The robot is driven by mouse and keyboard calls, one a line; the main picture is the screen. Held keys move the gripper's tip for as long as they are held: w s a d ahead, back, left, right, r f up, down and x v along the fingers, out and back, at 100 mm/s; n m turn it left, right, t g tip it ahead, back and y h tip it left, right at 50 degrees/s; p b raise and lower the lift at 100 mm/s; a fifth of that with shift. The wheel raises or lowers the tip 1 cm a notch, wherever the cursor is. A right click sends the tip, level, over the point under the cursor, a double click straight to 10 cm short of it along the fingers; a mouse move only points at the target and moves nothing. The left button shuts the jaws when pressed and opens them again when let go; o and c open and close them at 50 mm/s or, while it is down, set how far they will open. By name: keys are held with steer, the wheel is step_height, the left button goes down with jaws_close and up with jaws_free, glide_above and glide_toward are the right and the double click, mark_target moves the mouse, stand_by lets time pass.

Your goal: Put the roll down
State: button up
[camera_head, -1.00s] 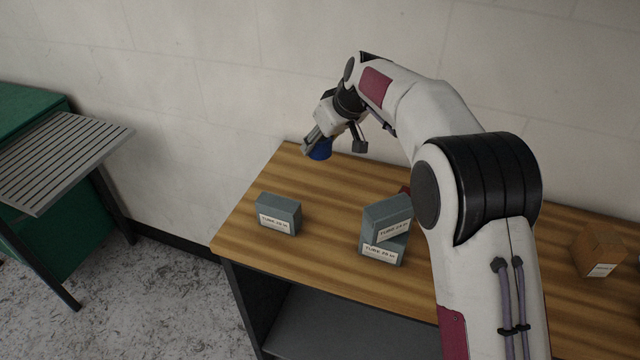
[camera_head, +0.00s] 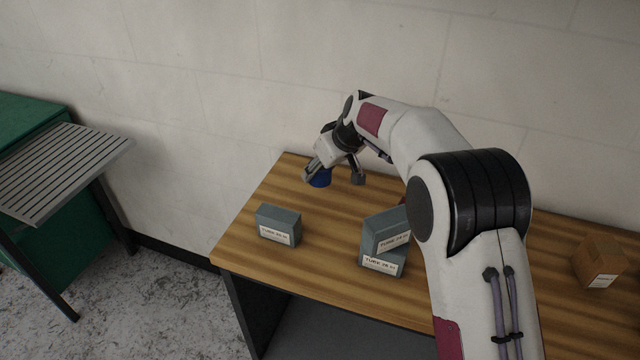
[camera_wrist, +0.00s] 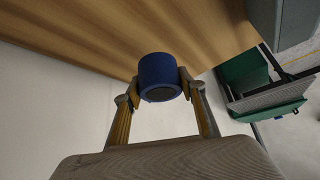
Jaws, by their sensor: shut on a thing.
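The blue roll (camera_head: 321,178) is at the back left part of the wooden bench top (camera_head: 262,193). My gripper (camera_head: 334,180) is shut on it and points downward. In the wrist view the roll (camera_wrist: 158,70) sits between the two fingertips of my gripper (camera_wrist: 160,88), with a finger against each side. The roll is low, close to the bench surface. I cannot tell whether its underside touches the wood.
A grey tube box (camera_head: 279,225) stands near the bench's left front. Two stacked grey tube boxes (camera_head: 384,242) stand further right. A brown box (camera_head: 600,262) is at the far right. A slatted grey rack (camera_head: 62,165) and green cabinet (camera_head: 25,118) are beyond a floor gap at left.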

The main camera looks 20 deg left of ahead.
mark_target(323, 181)
steer(key=shift+f, duration=2.4)
steer(key=shift+f, duration=0.1)
steer(key=o, duration=1.2)
steer(key=shift+v, duration=1.05)
steer(key=v, duration=1)
